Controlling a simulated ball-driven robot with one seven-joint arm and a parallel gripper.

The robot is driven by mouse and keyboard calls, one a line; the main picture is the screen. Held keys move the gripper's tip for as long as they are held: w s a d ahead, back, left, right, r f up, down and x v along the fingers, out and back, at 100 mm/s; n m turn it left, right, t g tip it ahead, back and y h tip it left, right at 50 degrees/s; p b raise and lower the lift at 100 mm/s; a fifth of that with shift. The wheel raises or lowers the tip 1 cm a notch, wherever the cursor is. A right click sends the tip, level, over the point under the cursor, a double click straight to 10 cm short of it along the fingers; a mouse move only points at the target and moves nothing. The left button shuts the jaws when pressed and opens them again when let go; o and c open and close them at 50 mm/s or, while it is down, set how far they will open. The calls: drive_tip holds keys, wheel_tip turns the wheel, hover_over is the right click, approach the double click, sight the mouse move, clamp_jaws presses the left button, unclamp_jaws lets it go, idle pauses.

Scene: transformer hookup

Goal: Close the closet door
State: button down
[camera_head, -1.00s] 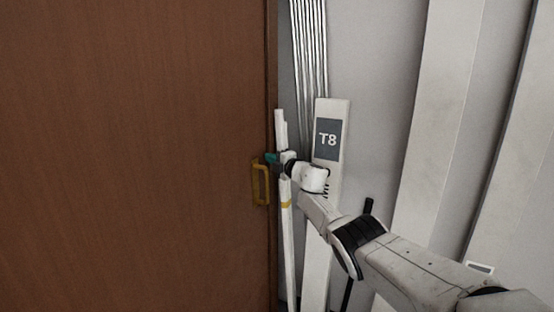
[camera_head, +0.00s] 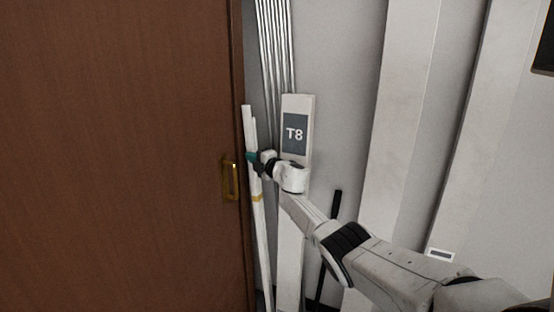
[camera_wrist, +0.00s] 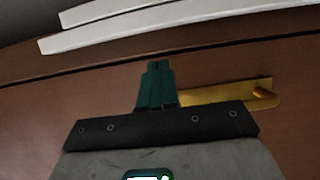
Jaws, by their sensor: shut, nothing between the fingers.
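The closet door (camera_head: 115,150) is a brown wooden panel filling the left of the head view. Its brass handle (camera_head: 230,178) sits near the door's right edge. My gripper (camera_head: 252,157) is at that edge, just above and right of the handle in the head view, with teal fingers. In the wrist view my gripper (camera_wrist: 155,72) is shut and empty, with the brass handle (camera_wrist: 230,93) just to its right, partly hidden behind the gripper body. I cannot tell whether the fingers touch the door.
White upright strips (camera_head: 259,225) stand close beside the door's edge, near my gripper. A white panel marked T8 (camera_head: 295,133) and metal conduits (camera_head: 274,45) are on the grey wall. Wide white ducts (camera_head: 400,90) rise at the right.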

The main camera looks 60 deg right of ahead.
drive_tip(key=s+p, duration=0.2)
drive_tip(key=s, duration=0.6)
drive_tip(key=shift+s+d, duration=0.2)
drive_tip(key=shift+s, duration=0.2)
drive_tip(key=shift+a, duration=0.1)
drive_tip(key=w+a+f+m+g+h, duration=0.1)
drive_tip(key=w+a+f+m+h, duration=0.15)
drive_tip(key=a+m, duration=0.35)
drive_tip(key=w+a+f+m+g+h, duration=0.1)
drive_tip(key=w+a+f+m+h, duration=0.15)
drive_tip(key=a, duration=0.65)
drive_tip(key=s+a+f+m+g+y, duration=0.2)
drive_tip(key=s+a+f+m+g, duration=0.1)
drive_tip(key=a+f, duration=0.45)
drive_tip(key=s+a+f+m+g+y, duration=0.2)
drive_tip(key=s+a+f+m+g, duration=0.15)
drive_tip(key=a+f, duration=0.4)
drive_tip(key=s+a+f+g+y, duration=0.3)
drive_tip(key=s+a+f+y, duration=0.15)
drive_tip(key=s+a, duration=0.75)
drive_tip(key=s+a+g+y, duration=0.1)
drive_tip(key=s+a+g, duration=0.1)
drive_tip(key=s+a, duration=0.3)
drive_tip(key=s+a+f+n+g+y, duration=0.1)
drive_tip(key=s+a, duration=0.4)
drive_tip(key=s, duration=0.6)
drive_tip(key=shift+g+y, duration=0.55)
